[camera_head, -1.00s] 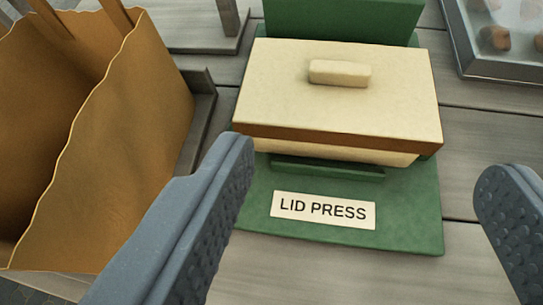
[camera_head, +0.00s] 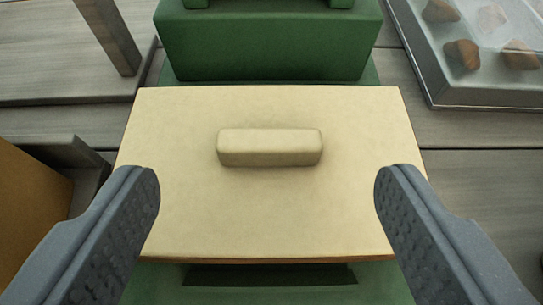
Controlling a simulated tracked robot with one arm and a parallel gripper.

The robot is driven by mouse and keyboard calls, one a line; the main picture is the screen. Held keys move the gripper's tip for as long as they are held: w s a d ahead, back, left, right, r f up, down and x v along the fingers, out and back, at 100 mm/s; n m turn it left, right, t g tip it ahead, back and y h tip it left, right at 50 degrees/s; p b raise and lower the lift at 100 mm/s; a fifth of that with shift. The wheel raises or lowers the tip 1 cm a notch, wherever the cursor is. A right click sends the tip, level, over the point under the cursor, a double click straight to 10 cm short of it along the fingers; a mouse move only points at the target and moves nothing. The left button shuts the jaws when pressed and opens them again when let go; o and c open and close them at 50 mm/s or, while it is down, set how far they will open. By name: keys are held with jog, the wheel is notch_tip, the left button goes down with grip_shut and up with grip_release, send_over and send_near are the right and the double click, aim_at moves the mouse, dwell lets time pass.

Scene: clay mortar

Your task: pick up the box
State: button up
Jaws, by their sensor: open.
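The cream box (camera_head: 270,215) sits in the middle of the head view, its lid seen nearly from above with a raised bar handle (camera_head: 269,147) on top. It rests on the green lid press (camera_head: 270,45), whose taller block stands behind it. My gripper (camera_head: 267,195) is open, with one grey padded finger over the left side of the box and one over the right. The fingers overlap the box's front corners in the picture. I cannot tell whether they touch it. The box's lower sides are hidden.
A metal tray with a clear cover (camera_head: 490,60) and brown lumps inside stands at the back right. A brown bag (camera_head: 30,215) is at the left edge, beside a grey bracket (camera_head: 75,155). A grey stand (camera_head: 105,35) is at the back left. Wooden planks lie below.

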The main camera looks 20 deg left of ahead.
aim_at(272, 142)
jog(key=b+x, duration=0.1)
jog(key=x, duration=0.3)
jog(key=shift+d+f, duration=0.1)
jog(key=shift+f, duration=0.05)
jog(key=c, duration=1.4)
